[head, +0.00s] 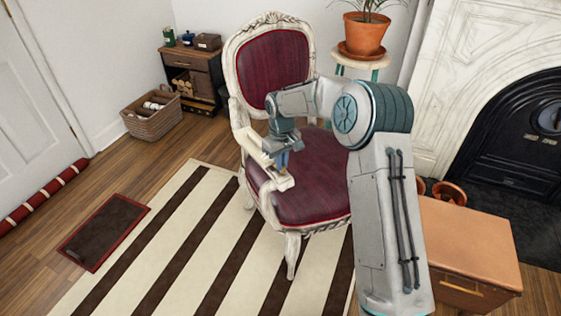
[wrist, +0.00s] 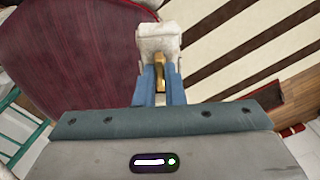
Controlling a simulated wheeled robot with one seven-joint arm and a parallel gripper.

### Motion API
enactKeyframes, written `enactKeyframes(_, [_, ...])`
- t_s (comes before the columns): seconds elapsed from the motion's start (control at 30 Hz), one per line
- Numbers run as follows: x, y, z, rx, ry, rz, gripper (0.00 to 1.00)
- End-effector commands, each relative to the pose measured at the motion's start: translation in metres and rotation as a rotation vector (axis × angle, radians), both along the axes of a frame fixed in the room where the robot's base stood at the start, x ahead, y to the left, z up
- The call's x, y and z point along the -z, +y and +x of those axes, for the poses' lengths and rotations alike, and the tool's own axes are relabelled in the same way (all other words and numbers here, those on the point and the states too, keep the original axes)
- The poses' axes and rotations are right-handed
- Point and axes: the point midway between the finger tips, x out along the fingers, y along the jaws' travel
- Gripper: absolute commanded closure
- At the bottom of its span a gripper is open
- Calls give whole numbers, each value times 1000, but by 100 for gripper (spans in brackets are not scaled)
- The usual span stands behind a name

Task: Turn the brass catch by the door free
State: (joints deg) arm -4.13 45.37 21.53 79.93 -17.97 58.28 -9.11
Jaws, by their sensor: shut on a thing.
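My gripper (head: 283,166) is over the left front of the armchair in the head view. In the wrist view its two blue fingers (wrist: 160,82) are shut on a small brass piece, the brass catch (wrist: 158,70). The catch lies against a cream-white block (wrist: 158,40) just beyond the fingertips. The block appears to be the end of the chair's left armrest, but I cannot tell for sure. The lower part of the catch is hidden between the fingers. The white door (head: 28,110) stands at the far left, well apart from my gripper.
The armchair (head: 318,190) with its dark red seat is under my arm. A striped rug (head: 130,285) covers the floor in front. A wicker basket (head: 150,122) and small cabinet (head: 195,80) stand behind left. A wooden chest (head: 465,250) is at right.

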Motion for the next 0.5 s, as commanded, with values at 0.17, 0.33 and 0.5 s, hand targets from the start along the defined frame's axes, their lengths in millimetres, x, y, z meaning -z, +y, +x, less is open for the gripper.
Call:
enactKeyframes(0.17, [-2,-1,1,-40,-5,4,100])
enactKeyframes(0.33, [-4,-3,2,-130,-5,5,100])
enactKeyframes(0.5, [-4,-4,2,-269,-4,4,100])
